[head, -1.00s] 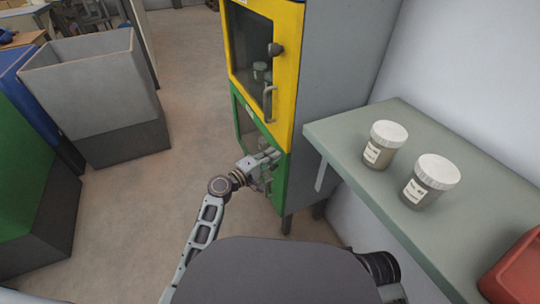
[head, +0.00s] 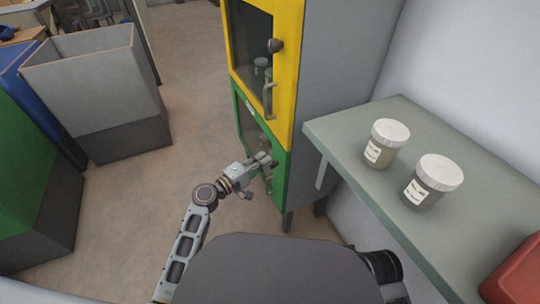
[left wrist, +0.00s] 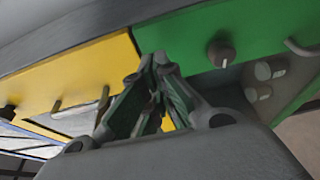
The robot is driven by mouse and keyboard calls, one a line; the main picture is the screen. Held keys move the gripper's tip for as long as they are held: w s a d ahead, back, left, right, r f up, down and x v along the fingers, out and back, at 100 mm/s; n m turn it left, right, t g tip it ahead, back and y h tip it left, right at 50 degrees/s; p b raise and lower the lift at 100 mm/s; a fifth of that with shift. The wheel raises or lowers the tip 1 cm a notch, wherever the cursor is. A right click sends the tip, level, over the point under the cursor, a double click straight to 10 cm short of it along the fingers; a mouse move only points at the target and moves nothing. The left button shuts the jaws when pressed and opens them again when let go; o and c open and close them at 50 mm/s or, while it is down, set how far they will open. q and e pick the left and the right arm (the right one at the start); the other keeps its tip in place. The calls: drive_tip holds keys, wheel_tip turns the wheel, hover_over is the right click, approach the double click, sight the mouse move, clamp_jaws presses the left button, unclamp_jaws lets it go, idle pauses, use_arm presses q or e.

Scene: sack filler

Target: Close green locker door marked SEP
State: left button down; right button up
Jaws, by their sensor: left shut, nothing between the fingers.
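The green locker door (head: 282,178) is the lower door of a grey locker in the head view. It looks flush with the yellow door above it, or nearly so; a small gap cannot be ruled out. A small pale label on its top edge is too small to read. The green door also shows in the left wrist view (left wrist: 195,45), with a dark knob (left wrist: 221,53) and a bar handle (left wrist: 303,48). My left gripper (head: 268,160) is shut and empty, in front of the green door near its knob side. Contact cannot be told. My right gripper is out of view.
The yellow door (head: 288,60) above appears shut. A grey-green shelf (head: 350,130) with two white-lidded jars (head: 388,143) (head: 433,181) and a red container (head: 515,275) stands right. Grey (head: 95,75) and green (head: 30,190) bins stand left. The floor between is clear.

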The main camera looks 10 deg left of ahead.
use_arm(q)
drive_tip(key=v, duration=0.7)
drive_tip(key=shift+a, duration=0.15)
idle(0.7)
